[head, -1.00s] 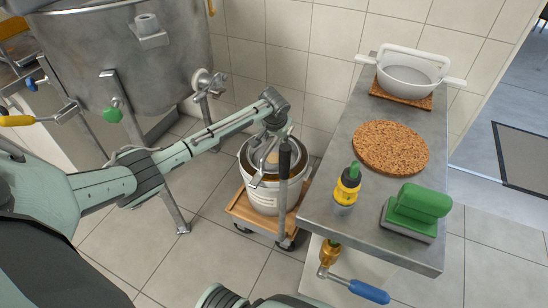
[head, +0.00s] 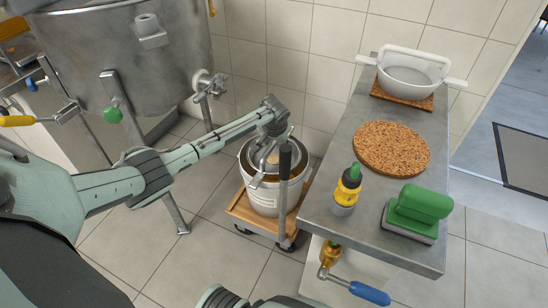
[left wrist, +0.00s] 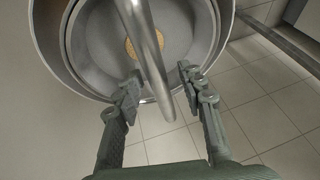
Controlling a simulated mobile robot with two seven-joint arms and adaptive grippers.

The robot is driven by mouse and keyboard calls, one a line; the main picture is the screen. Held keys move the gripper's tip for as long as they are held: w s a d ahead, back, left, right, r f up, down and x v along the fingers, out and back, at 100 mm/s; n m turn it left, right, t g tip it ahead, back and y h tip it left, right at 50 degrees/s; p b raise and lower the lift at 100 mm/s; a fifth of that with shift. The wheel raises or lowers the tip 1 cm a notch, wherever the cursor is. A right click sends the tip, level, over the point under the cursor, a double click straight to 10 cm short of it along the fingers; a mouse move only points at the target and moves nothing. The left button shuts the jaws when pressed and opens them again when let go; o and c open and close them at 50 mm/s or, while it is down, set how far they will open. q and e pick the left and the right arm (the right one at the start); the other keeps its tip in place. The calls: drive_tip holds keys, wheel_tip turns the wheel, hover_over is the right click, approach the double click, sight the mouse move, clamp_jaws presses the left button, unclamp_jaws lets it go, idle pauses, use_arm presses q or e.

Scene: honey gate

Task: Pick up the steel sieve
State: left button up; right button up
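The steel sieve (left wrist: 95,35) shows in the left wrist view as a round grey bowl with a thick, curved metal handle rising from it. It sits in the top of a pale bucket (head: 264,200), which stands at the centre of the head view. My left gripper (left wrist: 159,78) is open, with one finger on each side of the handle. I cannot tell whether either finger touches it. In the head view my left gripper (head: 265,165) is over the bucket and hides part of the sieve. My right gripper is not in view.
The bucket stands on a wooden dolly (head: 240,213) with a black-gripped post (head: 285,160). A steel bench (head: 320,218) at right holds a white sieve (head: 405,80), cork mats, a yellow-green bottle (head: 347,188) and a green scrubber (head: 420,205). A large steel tank (head: 110,60) stands at left.

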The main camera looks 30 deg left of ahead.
use_arm(q)
drive_tip(key=shift+c, duration=0.2)
clamp_jaws()
idle(0.4)
